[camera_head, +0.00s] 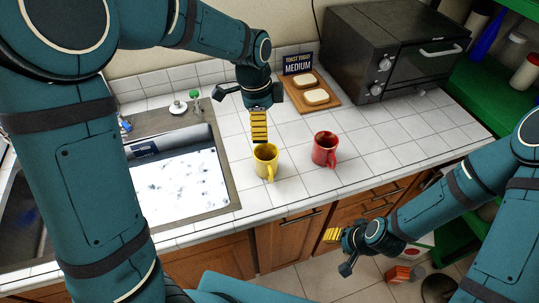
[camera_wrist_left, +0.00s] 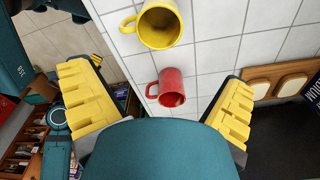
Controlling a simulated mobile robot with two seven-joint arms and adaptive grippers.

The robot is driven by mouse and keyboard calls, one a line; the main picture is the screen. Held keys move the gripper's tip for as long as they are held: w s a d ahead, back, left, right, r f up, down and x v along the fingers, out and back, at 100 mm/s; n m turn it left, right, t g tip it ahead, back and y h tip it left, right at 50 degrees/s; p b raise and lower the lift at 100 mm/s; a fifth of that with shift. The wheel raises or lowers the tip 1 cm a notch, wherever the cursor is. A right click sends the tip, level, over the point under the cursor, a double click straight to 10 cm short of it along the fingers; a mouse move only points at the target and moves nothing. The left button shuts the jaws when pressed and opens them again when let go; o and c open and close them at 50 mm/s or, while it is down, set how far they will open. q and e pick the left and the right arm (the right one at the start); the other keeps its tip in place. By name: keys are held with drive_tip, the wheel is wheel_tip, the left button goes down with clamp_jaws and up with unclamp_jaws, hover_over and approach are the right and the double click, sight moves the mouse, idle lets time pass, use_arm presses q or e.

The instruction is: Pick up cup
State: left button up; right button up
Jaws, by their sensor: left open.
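A yellow cup (camera_head: 265,163) stands upright on the white tiled counter, right of the sink, its handle toward the front. A red cup (camera_head: 325,150) stands upright to its right. My left gripper (camera_head: 259,138) is just above and behind the yellow cup, open and empty. In the left wrist view the yellow cup (camera_wrist_left: 160,24) is at the top and the red cup (camera_wrist_left: 171,88) is in the middle, between the spread yellow fingers (camera_wrist_left: 158,92). My right gripper (camera_head: 338,246) hangs in front of the counter, low; its jaw opening is unclear.
A sink (camera_head: 190,190) with white contents lies to the left. Behind the cups are a wooden board (camera_head: 328,106) with bread slices, a "Toast Right Medium" sign (camera_head: 298,63) and a dark toaster oven (camera_head: 390,45). Green shelves (camera_head: 480,85) stand at right. Counter right of the red cup is clear.

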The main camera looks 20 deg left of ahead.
use_arm(q)
approach(268, 155)
drive_tip(key=s+d, duration=0.1)
drive_tip(key=s+f, duration=0.1)
drive_tip(key=s, duration=0.1)
drive_tip(key=shift+d+f+b, duration=0.1)
drive_tip(key=shift+d+b, duration=0.25)
drive_tip(key=shift+w+d+f, duration=0.1)
drive_tip(key=shift+d+f, duration=0.05)
drive_tip(key=shift+f, duration=2.15)
drive_tip(key=c, duration=1.1)
